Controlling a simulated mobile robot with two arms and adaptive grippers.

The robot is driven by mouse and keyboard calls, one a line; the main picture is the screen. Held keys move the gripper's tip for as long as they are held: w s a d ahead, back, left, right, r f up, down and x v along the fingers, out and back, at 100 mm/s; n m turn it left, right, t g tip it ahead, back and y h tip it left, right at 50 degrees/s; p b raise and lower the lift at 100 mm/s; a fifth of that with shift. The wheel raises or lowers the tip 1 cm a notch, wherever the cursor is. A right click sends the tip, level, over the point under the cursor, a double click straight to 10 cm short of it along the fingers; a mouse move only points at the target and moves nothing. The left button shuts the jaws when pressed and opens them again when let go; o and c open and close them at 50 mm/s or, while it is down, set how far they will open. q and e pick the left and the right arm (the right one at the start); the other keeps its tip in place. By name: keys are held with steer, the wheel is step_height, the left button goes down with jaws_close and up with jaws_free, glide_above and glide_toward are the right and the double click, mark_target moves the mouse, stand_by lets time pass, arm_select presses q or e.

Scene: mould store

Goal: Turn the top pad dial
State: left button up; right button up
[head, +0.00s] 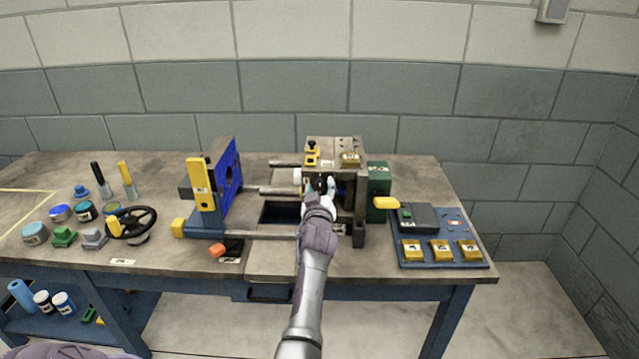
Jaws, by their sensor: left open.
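A machine with a grey block (345,215) stands on the bench, right of centre. On its top plate sit a brass knob-like part (350,158) and a yellow part with a black knob (312,150). I cannot tell for sure which of these is the top pad dial. My left gripper (319,188) is in front of the block's dark front face, below the top plate. Its fingers are apart and hold nothing that I can see. The gripper and arm hide part of the face. My right gripper is not in view.
A blue plate with a yellow handle (200,184) stands left on rails. A green box (379,190) is close right of the block. Farther right is a blue panel (440,263) with yellow blocks. A black handwheel (132,224) and several jars are at left.

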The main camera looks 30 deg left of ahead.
arm_select(q)
steer(key=shift+s+d+r, duration=0.1)
steer(key=shift+r, duration=0.05)
steer(key=c, duration=1)
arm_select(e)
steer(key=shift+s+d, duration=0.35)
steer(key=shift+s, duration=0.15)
